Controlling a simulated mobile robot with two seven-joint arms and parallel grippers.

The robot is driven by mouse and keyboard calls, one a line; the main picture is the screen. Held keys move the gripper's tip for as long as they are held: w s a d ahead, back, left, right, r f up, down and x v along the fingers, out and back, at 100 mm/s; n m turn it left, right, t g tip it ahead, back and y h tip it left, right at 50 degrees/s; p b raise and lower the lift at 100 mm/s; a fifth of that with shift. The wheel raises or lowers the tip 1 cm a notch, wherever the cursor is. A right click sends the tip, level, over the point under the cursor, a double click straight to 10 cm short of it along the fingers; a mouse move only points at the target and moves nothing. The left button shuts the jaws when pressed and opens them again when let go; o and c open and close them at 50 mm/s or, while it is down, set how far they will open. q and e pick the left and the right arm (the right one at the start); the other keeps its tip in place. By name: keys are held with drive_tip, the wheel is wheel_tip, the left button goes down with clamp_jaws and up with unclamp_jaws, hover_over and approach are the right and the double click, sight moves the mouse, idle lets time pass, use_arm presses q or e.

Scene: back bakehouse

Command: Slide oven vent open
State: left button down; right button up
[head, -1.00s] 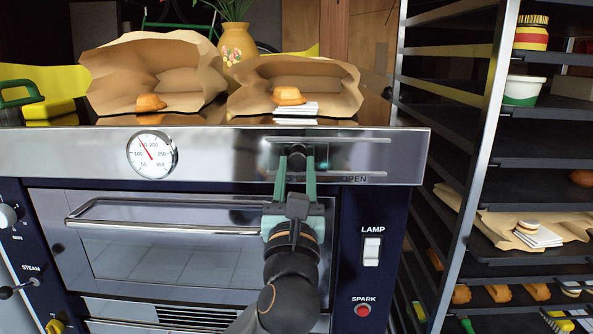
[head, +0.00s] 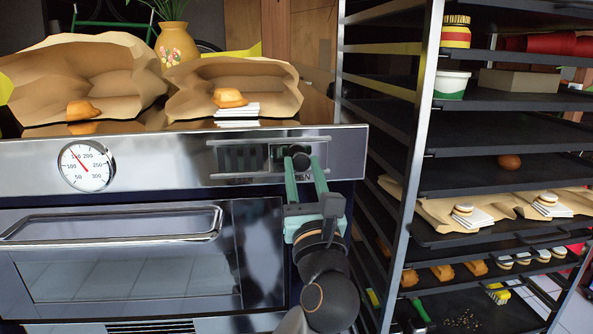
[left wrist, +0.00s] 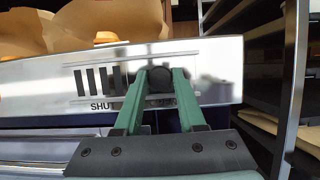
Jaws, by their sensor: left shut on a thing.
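The oven vent is a slide between two rails on the steel panel (head: 190,172) above the oven door. Its round black knob (head: 301,161) is near the right end of the rails, over the OPEN lettering, which is partly hidden. My left gripper (head: 303,166) is shut on the knob, one green finger on each side. In the left wrist view, the knob (left wrist: 160,79) sits between the fingertips. Dark vent slots (left wrist: 97,79) show left of it, above the SHUT lettering. My right gripper is not in view.
The oven door handle (head: 120,228) sticks out below left. A dial thermometer (head: 86,166) is on the panel's left. Paper bags (head: 232,78) with buns stand on top. A tall tray rack (head: 410,150) stands close on the right.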

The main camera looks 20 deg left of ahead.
use_arm(q)
drive_tip(key=c, duration=0.5)
unclamp_jaws()
drive_tip(key=shift+w+d, duration=0.15)
drive_tip(key=shift+d, duration=0.1)
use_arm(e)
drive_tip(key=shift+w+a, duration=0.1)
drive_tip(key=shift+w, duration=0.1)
use_arm(q)
drive_tip(key=shift+a, duration=0.1)
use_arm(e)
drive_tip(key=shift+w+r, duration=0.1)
